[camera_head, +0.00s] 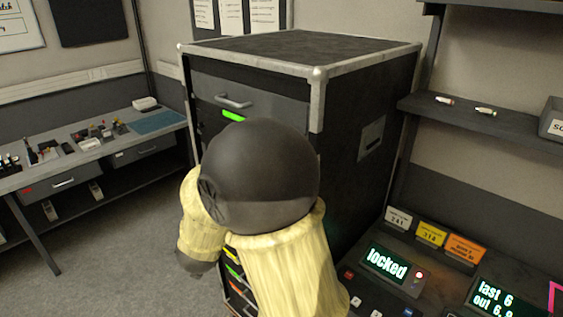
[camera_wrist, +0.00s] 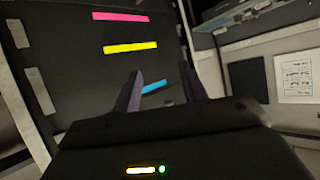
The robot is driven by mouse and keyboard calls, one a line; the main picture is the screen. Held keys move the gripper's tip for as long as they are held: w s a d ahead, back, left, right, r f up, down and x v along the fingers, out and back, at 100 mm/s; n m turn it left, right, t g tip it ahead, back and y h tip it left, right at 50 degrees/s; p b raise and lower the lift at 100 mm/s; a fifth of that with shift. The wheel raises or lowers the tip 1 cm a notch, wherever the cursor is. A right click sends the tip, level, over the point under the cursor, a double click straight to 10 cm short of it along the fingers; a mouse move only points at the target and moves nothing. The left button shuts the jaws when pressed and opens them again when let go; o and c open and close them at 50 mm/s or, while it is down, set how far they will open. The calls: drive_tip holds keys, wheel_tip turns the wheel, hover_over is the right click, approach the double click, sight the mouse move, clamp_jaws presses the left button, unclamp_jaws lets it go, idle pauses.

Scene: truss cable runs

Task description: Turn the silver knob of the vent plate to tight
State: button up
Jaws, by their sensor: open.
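I cannot make out the silver knob or the vent plate in either view. My arm covers much of the front of the black flight case (camera_head: 370,95) in the head view, and my gripper is hidden there. In the wrist view my gripper (camera_wrist: 160,85) is open, with its two dark fingers apart and nothing visible between them except a blue strip (camera_wrist: 154,87) behind. The fingers point toward a dark panel (camera_wrist: 80,75) with a pink strip (camera_wrist: 120,16) and a yellow strip (camera_wrist: 130,48). How far they are from it is hard to tell.
The case has a grey drawer with a silver handle (camera_head: 233,102) and a green strip (camera_head: 233,116). A console with a "locked" display (camera_head: 386,264) stands at the right, below a shelf (camera_head: 480,120). A workbench (camera_head: 40,177) with small items is at the left. Floor (camera_head: 110,255) between is clear.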

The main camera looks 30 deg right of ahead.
drive_tip(key=s+d+r+m+g+h+p, duration=0.2)
drive_tip(key=s+r+m+g+h+p, duration=0.3)
drive_tip(key=r+h, duration=0.4)
drive_tip(key=s+m+h, duration=0.1)
drive_tip(key=s+h, duration=0.1)
drive_tip(key=h, duration=0.2)
drive_tip(key=shift+s+r+g, duration=0.3)
drive_tip(key=shift+s, duration=0.05)
drive_tip(key=p+x, duration=0.6)
drive_tip(key=x, duration=1.1)
drive_tip(key=shift+d, duration=0.2)
drive_tip(key=shift+w, duration=0.1)
drive_tip(key=shift+c, duration=0.4)
